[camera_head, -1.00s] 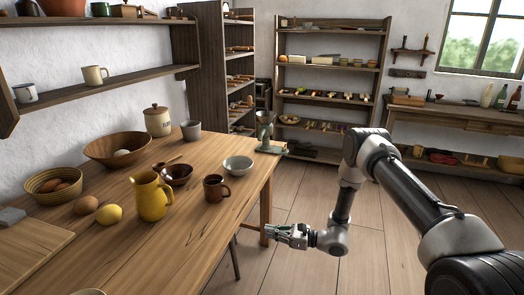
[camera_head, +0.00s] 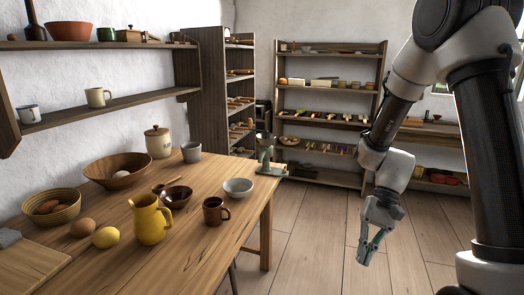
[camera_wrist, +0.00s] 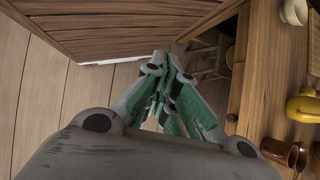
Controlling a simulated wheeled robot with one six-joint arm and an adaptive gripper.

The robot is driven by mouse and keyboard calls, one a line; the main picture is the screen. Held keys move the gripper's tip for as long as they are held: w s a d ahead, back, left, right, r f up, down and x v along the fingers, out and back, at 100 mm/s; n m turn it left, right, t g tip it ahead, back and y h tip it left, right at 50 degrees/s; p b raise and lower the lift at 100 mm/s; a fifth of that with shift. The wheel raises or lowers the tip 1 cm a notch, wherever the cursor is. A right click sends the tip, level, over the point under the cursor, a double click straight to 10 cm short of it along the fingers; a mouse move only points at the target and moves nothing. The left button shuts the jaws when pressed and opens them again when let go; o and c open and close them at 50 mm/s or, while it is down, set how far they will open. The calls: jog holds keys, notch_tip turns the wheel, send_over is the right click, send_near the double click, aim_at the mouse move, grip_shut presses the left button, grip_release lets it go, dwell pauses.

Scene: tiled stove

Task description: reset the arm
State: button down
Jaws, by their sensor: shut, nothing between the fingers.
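My gripper (camera_head: 366,256) hangs above the wooden floor to the right of the table, pointing down. Its fingers are shut with nothing between them. In the wrist view the gripper (camera_wrist: 163,62) points along toward a plank-sided piece of furniture (camera_wrist: 110,25), with the floor below it. My arm rises along the right side of the head view, folded upward. The gripper is apart from the table and touches nothing that I can see.
The wooden table (camera_head: 110,262) holds a yellow pitcher (camera_head: 150,220), a brown mug (camera_head: 215,211), bowls, eggs and a lemon (camera_head: 106,237). A grinder (camera_head: 266,155) stands at its far corner. A shelf unit (camera_head: 330,115) stands at the back wall. The floor (camera_head: 310,225) between is clear.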

jog(key=s+d+r+n+t+h, duration=0.1)
jog(key=s+d+r+t, duration=0.2)
jog(key=r, duration=0.4)
jog(key=s+d+r+n+t+h, duration=0.1)
jog(key=s+d+r+t+h, duration=0.1)
jog(key=r, duration=0.5)
jog(key=s+d+r+n+t+h, duration=0.2)
jog(key=s+d+r+t, duration=0.2)
jog(key=r, duration=0.4)
jog(key=shift+d+t, duration=0.6)
jog(key=shift+d, duration=0.4)
